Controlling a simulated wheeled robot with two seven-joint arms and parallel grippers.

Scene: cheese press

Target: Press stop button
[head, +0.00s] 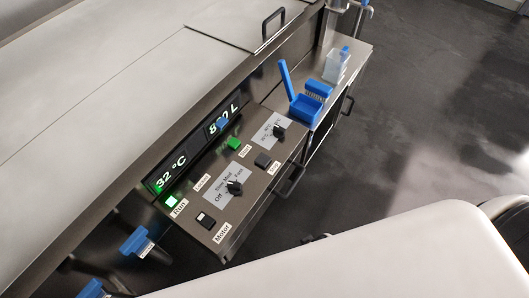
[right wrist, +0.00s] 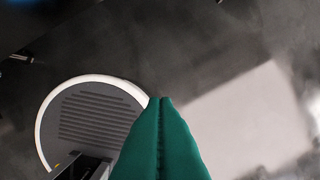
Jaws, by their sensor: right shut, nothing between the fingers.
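The control panel (head: 215,215) is on the side of the steel press, in the middle of the head view. A dark square button (head: 263,160) on it has a small label that I cannot read clearly; it may be the stop button. A green button (head: 234,143) sits up and to the left of it. A lit green button (head: 171,201) is labelled Run. A dark switch (head: 206,220) is labelled Motor. My right gripper (right wrist: 161,100) has green fingers, shut and empty, over dark floor in the right wrist view, with no panel near it there. Neither gripper shows in the head view.
Black knobs (head: 235,187) stand up from the panel. A display (head: 166,172) reads 32 °C. A blue holder with brushes (head: 308,104) and a clear container (head: 336,66) stand beyond the panel. Blue-handled valves (head: 135,241) are at lower left. Dark floor (head: 430,130) is open to the right.

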